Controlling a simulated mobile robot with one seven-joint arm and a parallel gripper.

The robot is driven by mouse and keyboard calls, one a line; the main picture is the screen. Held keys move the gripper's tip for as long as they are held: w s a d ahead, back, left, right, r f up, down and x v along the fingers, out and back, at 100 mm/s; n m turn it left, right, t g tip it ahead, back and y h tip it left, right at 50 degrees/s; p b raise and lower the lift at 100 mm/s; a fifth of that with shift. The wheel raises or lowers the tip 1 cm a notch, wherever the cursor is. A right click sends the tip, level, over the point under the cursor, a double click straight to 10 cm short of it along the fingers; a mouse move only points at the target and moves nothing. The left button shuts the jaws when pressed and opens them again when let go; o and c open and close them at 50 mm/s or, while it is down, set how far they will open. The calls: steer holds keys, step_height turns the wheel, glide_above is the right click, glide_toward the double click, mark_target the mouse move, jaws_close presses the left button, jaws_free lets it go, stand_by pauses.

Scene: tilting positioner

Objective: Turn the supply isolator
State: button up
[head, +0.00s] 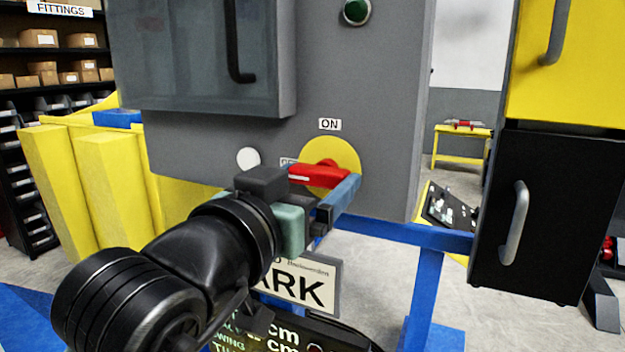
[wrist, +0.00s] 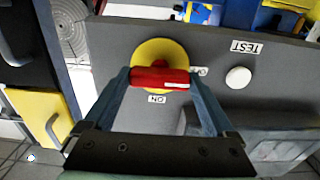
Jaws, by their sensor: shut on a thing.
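The supply isolator is a red handle (head: 318,174) on a round yellow plate (head: 346,153), on the front of a grey cabinet. The handle lies nearly level, its white-marked end at the left by a partly hidden label that seems to read OFF. The ON label (head: 330,124) is above the plate. My gripper (wrist: 160,79) is shut on the red handle, which also shows in the wrist view (wrist: 150,77) across the gap between the two fingertips, one at each end. In the head view the gripper body hides part of the handle's lower side.
A white round button (head: 248,158) sits left of the isolator, with a TEST label (wrist: 243,47) beside it in the wrist view. A glazed box (head: 200,60) juts out above. A blue frame (head: 425,280) and a black cabinet (head: 535,215) stand right.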

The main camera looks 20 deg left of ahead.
steer(key=shift+f+m+b, duration=0.1)
steer(key=shift+m+b, duration=0.2)
steer(key=shift+b, duration=0.05)
steer(key=m+b, duration=0.2)
steer(key=b, duration=0.1)
steer(key=shift+f+m, duration=0.1)
steer(key=shift+m, duration=0.2)
steer(key=m+b, duration=0.4)
steer(key=m, duration=0.1)
steer(key=shift+b, duration=0.4)
steer(key=m+b, duration=0.3)
steer(key=m, duration=0.2)
steer(key=shift+m, duration=0.4)
steer(key=shift+r+m+b, duration=0.2)
steer(key=shift+m+b, duration=0.8)
steer(key=shift+m, duration=0.9)
steer(key=o, duration=1.1)
steer(key=shift+c, duration=0.2)
